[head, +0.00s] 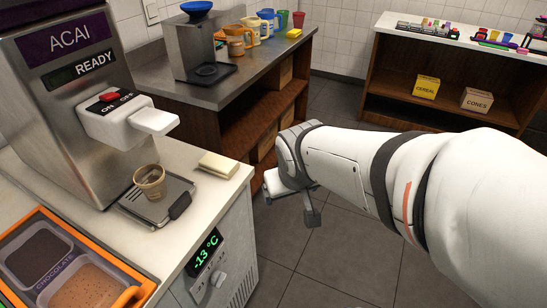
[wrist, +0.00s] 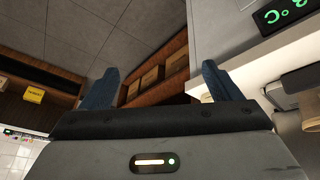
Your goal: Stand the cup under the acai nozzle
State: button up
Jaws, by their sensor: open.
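The acai machine (head: 65,80) stands at the left in the head view, with a lit "READY" display and a red switch (head: 108,96). A small tan cup (head: 150,181) stands upright on its drip tray (head: 135,205), below the white dispensing head (head: 120,122) in the picture. The nozzle opening itself is hidden, so exact alignment cannot be told. My gripper (wrist: 160,85) is open and empty, its two blue fingers apart in the wrist view. In the head view it is in the air over the floor, right of the counter and apart from the cup.
A folded cream cloth (head: 219,165) lies on the counter right of the tray. An orange-rimmed topping tub (head: 120,268) is at the front left. A back counter holds several cups and mugs (head: 235,40). Shelves with boxes (head: 426,87) stand behind. The floor (head: 330,255) is clear.

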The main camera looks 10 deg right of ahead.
jog(key=s+g, duration=0.1)
jog(key=s, duration=0.2)
jog(key=s+g+y, duration=0.1)
jog(key=s, duration=0.1)
jog(key=shift+s+a+m+g, duration=0.15)
jog(key=shift+s+m+g, duration=0.25)
